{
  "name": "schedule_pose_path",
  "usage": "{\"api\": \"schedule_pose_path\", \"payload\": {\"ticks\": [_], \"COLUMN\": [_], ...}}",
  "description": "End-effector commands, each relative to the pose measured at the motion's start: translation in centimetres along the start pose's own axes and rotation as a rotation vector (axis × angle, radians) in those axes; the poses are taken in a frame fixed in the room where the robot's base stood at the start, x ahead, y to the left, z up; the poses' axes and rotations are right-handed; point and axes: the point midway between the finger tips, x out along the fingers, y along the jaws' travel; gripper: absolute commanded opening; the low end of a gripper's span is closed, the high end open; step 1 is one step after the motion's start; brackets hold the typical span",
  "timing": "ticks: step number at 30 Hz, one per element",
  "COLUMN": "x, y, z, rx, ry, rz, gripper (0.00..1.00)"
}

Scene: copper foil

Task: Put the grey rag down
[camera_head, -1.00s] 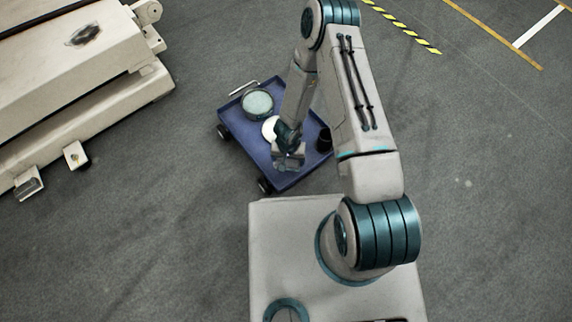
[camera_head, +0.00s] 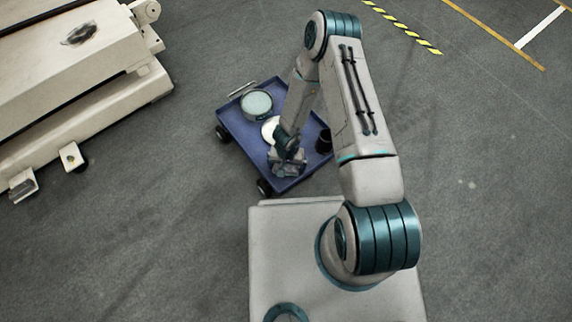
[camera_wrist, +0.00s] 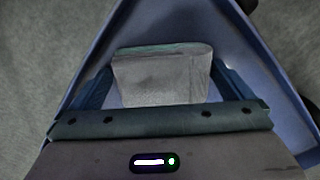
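The grey rag (camera_wrist: 162,80) is a folded, block-like bundle with a greenish far edge. In the wrist view it sits between the two fingers of my gripper (camera_wrist: 163,72), whose tips meet its left and right sides. My gripper (camera_head: 288,167) is low over the near end of the blue cart (camera_head: 240,132) and looks shut on the rag. Blue cart surface shows around the rag in the wrist view. I cannot tell whether the rag touches that surface. In the head view the rag is mostly hidden by my gripper.
On the cart, a round container with pale green contents (camera_head: 257,102) stands at the far left. A white round item (camera_head: 270,128) is partly behind my arm. A large beige machine (camera_head: 80,80) is at left. Surrounding floor is clear.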

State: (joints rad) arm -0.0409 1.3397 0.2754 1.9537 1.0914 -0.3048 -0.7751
Motion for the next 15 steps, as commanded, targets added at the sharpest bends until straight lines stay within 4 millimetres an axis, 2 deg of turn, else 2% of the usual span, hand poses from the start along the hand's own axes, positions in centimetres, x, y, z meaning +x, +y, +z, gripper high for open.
{"api": "schedule_pose_path", "payload": {"ticks": [5,8,15], "x": [-0.2,-1.1,-6.2], "y": [0.0,0.0,0.0], "z": [0.0,-0.1,-0.1], "rx": [0.001,-0.001,-0.004], "ry": [0.0,0.001,0.003], "rz": [0.0,0.0,0.001], "gripper": [1.0,1.0,1.0]}}
